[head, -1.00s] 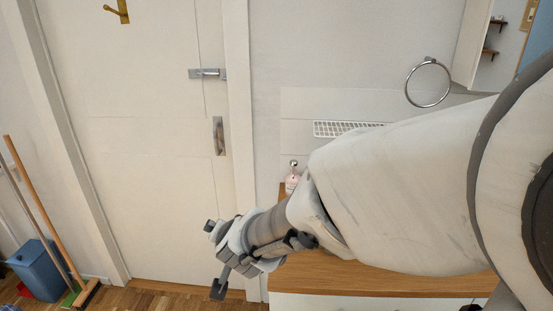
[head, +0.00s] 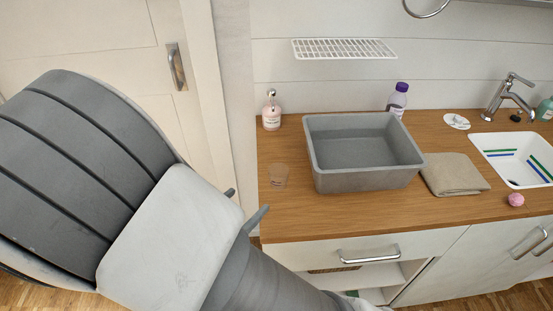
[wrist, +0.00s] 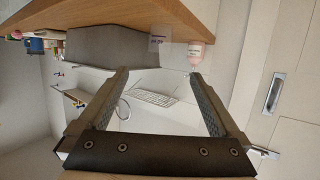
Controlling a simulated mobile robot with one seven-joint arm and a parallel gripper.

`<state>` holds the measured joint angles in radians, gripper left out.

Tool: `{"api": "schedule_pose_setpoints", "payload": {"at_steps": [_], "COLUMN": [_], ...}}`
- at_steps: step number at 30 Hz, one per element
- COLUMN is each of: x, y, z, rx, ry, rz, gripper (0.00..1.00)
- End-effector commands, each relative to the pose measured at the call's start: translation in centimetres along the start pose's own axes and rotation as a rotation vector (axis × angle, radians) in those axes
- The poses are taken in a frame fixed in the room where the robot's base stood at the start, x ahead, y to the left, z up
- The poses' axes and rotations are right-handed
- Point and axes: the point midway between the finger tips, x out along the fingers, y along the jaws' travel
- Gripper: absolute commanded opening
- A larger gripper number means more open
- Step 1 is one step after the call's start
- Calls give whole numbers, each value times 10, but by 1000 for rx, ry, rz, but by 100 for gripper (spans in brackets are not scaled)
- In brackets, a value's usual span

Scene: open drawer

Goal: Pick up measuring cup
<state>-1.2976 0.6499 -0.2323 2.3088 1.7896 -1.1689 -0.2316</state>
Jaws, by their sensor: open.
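The measuring cup appears to be the small clear cup (head: 279,175) standing on the left part of the wooden counter in the head view. It also shows in the wrist view (wrist: 160,36), which looks upside down, hanging from the counter edge at the top. My gripper (wrist: 158,76) is open in the wrist view, with nothing between its two fingers. The cup is beyond the fingertips and apart from them.
A grey basin (head: 320,176) stands just right of the cup, with a pink soap bottle (head: 271,116) behind it. A folded cloth (head: 455,174), a purple-capped bottle (head: 397,101) and a sink (head: 486,151) are further right. A drawer handle (head: 370,257) juts from the counter front (head: 300,250).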

Motion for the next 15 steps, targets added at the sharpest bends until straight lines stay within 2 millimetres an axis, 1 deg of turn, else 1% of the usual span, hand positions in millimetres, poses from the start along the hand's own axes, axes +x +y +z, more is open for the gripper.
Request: {"api": "schedule_pose_setpoints", "payload": {"at_steps": [12,15], "x": [87,104], "y": [1,1], "z": [2,2], "rx": [2,1], "ry": [0,-1], "rz": [5,3], "gripper": [99,99]}}
